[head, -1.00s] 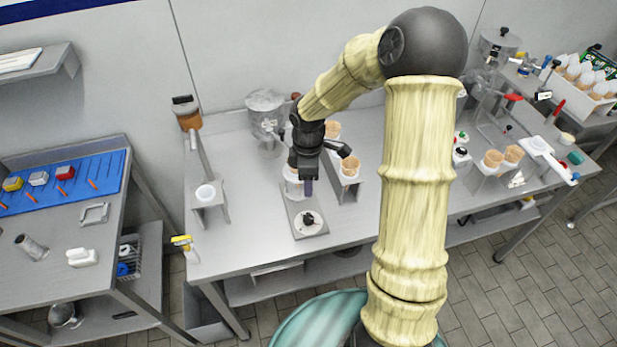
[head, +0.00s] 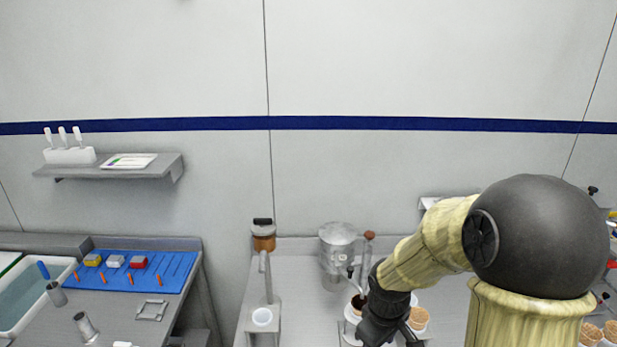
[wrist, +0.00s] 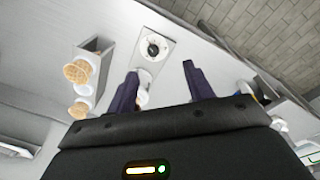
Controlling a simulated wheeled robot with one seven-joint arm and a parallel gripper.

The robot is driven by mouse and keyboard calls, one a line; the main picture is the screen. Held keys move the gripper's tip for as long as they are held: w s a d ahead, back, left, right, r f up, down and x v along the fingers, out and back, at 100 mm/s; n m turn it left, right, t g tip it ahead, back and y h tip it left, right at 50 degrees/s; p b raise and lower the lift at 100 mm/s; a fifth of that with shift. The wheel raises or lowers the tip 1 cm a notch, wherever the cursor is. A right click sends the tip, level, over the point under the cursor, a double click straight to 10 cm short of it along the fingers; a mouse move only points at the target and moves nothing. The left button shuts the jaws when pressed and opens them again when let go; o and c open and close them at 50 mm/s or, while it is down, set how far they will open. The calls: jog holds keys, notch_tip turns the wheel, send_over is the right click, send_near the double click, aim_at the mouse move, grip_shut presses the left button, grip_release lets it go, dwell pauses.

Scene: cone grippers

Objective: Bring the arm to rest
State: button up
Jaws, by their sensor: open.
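My arm reaches over the steel counter in the head view, and my black gripper body (head: 378,322) shows at the bottom edge. Its fingers are not clear there. In the wrist view my gripper (wrist: 160,69) has two dark blue fingers spread apart with nothing gripped. A small white object (wrist: 142,97) shows behind the gap, beside the left finger; I cannot tell its distance.
Waffle cones (wrist: 77,71) stand in a holder left of the fingers; cones (head: 418,317) also show right of my gripper in the head view. A metal canister (head: 338,246) stands behind. A stand with a white cup (head: 262,317) is left. A blue mat (head: 130,270) lies on the side table.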

jog(key=s+r+m+t, duration=0.1)
jog(key=s+r+m, duration=0.2)
jog(key=s+m, duration=0.4)
jog(key=shift+d+m+t, duration=0.15)
jog(key=shift+m+t, duration=0.15)
jog(key=shift+m, duration=0.1)
jog(key=shift+s, duration=0.1)
jog(key=shift+c, duration=0.2)
dwell(0.8)
